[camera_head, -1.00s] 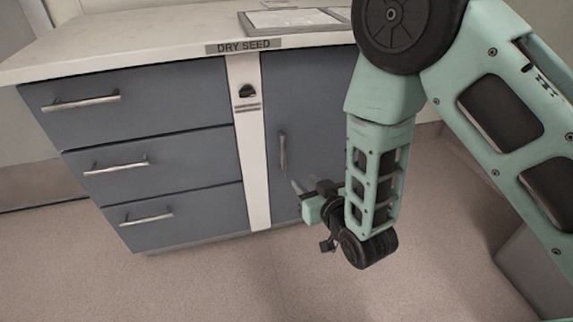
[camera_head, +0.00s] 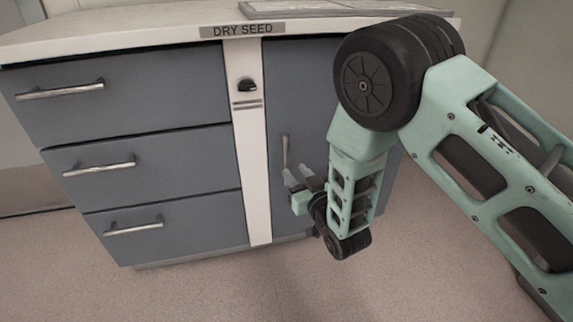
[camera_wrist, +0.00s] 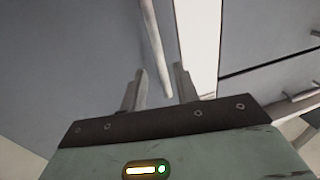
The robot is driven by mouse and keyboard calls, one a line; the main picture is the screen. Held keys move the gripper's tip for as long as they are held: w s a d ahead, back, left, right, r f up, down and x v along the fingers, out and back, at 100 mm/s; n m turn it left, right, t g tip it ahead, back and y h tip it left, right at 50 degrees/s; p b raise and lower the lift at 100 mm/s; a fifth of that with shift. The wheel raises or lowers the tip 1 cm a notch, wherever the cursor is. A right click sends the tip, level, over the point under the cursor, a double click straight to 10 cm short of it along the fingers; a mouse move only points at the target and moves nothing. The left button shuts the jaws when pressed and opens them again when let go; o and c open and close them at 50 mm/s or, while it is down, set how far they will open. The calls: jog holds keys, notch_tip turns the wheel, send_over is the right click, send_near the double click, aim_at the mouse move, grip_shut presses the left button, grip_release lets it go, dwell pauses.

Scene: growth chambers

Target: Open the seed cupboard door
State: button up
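The seed cupboard door (camera_head: 303,95) is the grey-blue panel right of the white strip, and it looks shut. Its upright metal bar handle (camera_head: 285,152) is near the door's left edge. My gripper (camera_head: 288,180) is at the handle's lower end, in front of the door. In the wrist view my gripper (camera_wrist: 160,68) has its two fingers apart, and the handle (camera_wrist: 150,35) runs down into the space between them. I see no finger closed on it; whether it is fully between them in depth is unclear. My arm hides the door's right part.
Three drawers with bar handles (camera_head: 105,165) fill the cabinet's left side. A white strip (camera_head: 250,150) with a black knob (camera_head: 247,85) divides them from the door. A "DRY SEED" label (camera_head: 242,30) is on the counter edge. The floor (camera_head: 200,290) in front is clear.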

aim_at(288, 162)
jog(key=b+x, duration=0.1)
jog(key=x, duration=0.5)
jog(key=shift+w+a+b, duration=0.2)
jog(key=shift+w+b, duration=0.15)
grip_shut()
